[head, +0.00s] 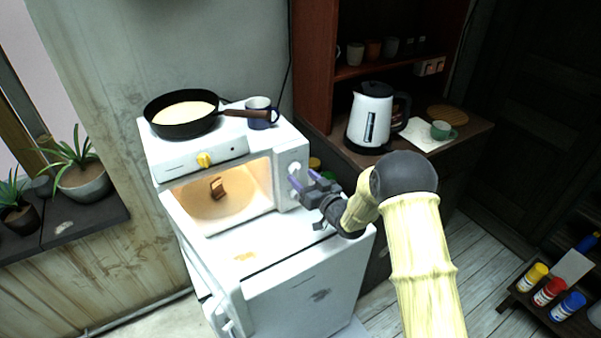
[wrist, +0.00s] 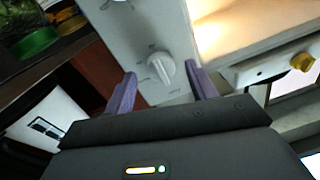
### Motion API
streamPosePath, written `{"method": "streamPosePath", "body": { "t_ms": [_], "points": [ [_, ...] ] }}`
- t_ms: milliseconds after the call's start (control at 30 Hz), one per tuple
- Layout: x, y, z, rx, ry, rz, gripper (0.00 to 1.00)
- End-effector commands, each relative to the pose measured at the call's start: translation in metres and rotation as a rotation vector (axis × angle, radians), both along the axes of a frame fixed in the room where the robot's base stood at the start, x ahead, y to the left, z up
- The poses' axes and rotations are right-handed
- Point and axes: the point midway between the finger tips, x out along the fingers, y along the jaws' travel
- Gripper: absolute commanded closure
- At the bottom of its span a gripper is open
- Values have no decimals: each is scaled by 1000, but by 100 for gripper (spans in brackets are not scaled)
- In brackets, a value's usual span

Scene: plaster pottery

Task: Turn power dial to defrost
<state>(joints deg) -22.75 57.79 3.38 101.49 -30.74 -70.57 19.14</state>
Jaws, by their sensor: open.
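A white microwave (head: 288,158) has a control panel at its right end. In the wrist view, one white dial (wrist: 160,72) with printed marks around it sits between my open fingers. The marks are too small to read, so I cannot tell which setting the dial points to or which dial is power. My gripper (head: 302,178) is open at the panel; it also shows in the wrist view (wrist: 160,78), with purple fingers on both sides of the dial. Contact with it is not clear.
The microwave's lit cavity (head: 235,190) is open, with a brown item (head: 217,187) inside and its door (head: 205,245) swung out at left. A kettle (head: 370,118) stands right.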

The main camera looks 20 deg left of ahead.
Motion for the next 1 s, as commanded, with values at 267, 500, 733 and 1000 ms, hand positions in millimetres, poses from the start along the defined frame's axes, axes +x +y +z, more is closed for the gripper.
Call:
{"method": "streamPosePath", "body": {
  "t_ms": [267, 500, 733, 1000],
  "points": [
    [12, 15, 0, 0, 1, -1, 43],
    [12, 16, 0, 0, 1, -1, 43],
    [12, 15, 0, 0, 0, -1, 88],
    [12, 15, -1, -9, -11, -1, 88]
  ]
}}
